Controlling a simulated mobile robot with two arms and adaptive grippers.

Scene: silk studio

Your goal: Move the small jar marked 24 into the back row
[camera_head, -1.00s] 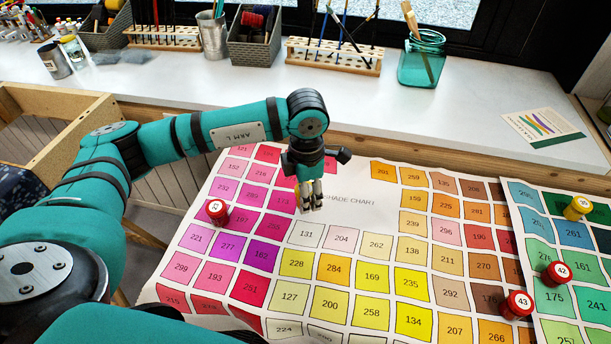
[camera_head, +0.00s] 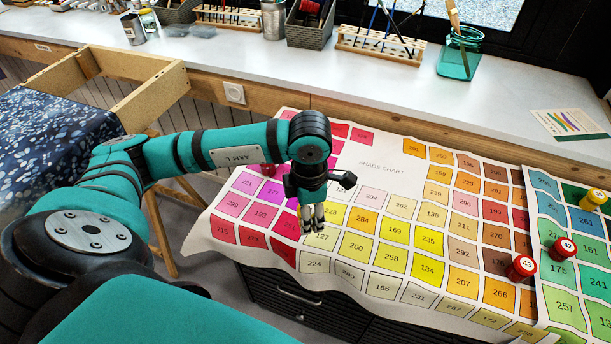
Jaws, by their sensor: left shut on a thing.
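My left gripper (camera_head: 313,218) points down over the shade chart (camera_head: 375,172), near the square marked 127. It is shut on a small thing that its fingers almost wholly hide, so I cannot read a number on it. A small jar with a red lid (camera_head: 268,170) stands on the pink squares, mostly hidden behind my left arm; its number is not readable now. To the right stand a red-lidded jar marked 43 (camera_head: 520,268), another red-lidded jar (camera_head: 562,249) and a yellow-lidded jar (camera_head: 594,199). No jar plainly reads 24. My right gripper is out of view.
A white counter (camera_head: 300,72) runs along the back with brush racks (camera_head: 380,45), a teal glass jar (camera_head: 460,53) and a card (camera_head: 568,124). The chart's front edge hangs over dark drawers (camera_head: 300,300).

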